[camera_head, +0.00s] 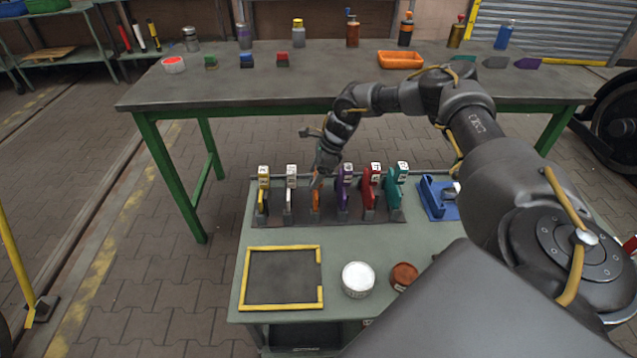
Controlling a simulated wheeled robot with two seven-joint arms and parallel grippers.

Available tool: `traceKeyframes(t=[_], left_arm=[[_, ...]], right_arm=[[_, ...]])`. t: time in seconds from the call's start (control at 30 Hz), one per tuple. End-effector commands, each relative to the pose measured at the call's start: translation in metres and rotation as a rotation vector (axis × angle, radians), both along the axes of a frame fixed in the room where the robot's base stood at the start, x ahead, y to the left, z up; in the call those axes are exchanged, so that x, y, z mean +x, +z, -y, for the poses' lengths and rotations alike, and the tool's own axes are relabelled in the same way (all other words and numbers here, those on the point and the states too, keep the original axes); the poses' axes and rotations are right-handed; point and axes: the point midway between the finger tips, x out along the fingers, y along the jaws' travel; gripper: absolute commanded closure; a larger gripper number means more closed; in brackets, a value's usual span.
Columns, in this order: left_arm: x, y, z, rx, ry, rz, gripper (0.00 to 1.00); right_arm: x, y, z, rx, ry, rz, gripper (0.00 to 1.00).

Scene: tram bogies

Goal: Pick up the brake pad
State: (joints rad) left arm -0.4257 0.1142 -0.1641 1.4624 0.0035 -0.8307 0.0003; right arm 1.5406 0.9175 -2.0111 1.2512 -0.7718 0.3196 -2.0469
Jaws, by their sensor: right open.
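A row of upright pieces that look like brake pads stands in a dark rack (388,215) at the back of the near green table. From left to right they are yellow (262,190), white (291,190), orange (316,203), purple (344,190), red (370,187) and teal (395,185). Each of the others shows a pale label on top. My right gripper (318,182) points down at the top of the orange piece and is open. It hides that top, and I cannot tell whether the fingers touch it. My left gripper is not in view.
A yellow-edged dark square (322,270), a white round container (358,279), a brown round container (403,276) and a blue fixture (437,198) are on the near table. A long workbench (330,88) behind holds bottles, small blocks and an orange tray (400,60).

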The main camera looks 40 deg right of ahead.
Motion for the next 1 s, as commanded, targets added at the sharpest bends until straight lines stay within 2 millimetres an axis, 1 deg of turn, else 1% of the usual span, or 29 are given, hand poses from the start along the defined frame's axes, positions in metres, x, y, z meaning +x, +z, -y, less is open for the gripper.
traceKeyframes(t=[0.03, 0.07, 0.43, 0.67, 0.77, 0.87, 1.0], left_arm=[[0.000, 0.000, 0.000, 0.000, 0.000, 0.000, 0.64], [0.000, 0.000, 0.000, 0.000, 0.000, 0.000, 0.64], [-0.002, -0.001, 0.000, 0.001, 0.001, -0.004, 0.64], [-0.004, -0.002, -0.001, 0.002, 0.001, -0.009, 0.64], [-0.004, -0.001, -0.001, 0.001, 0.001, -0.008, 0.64], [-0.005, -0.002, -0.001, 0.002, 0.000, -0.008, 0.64], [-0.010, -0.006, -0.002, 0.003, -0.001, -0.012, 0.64]], right_arm=[[0.000, 0.000, 0.000, 0.000, 0.000, 0.000, 0.38], [0.000, 0.000, 0.000, 0.000, 0.000, 0.000, 0.42], [0.000, 0.000, 0.000, 0.000, 0.000, 0.000, 0.91], [0.001, 0.002, 0.000, 0.001, 0.000, 0.002, 0.91], [0.001, 0.010, 0.000, 0.000, -0.001, 0.003, 0.91], [0.001, 0.026, 0.000, 0.001, 0.000, 0.005, 0.91], [0.001, 0.054, 0.000, 0.001, 0.000, 0.005, 0.91]])
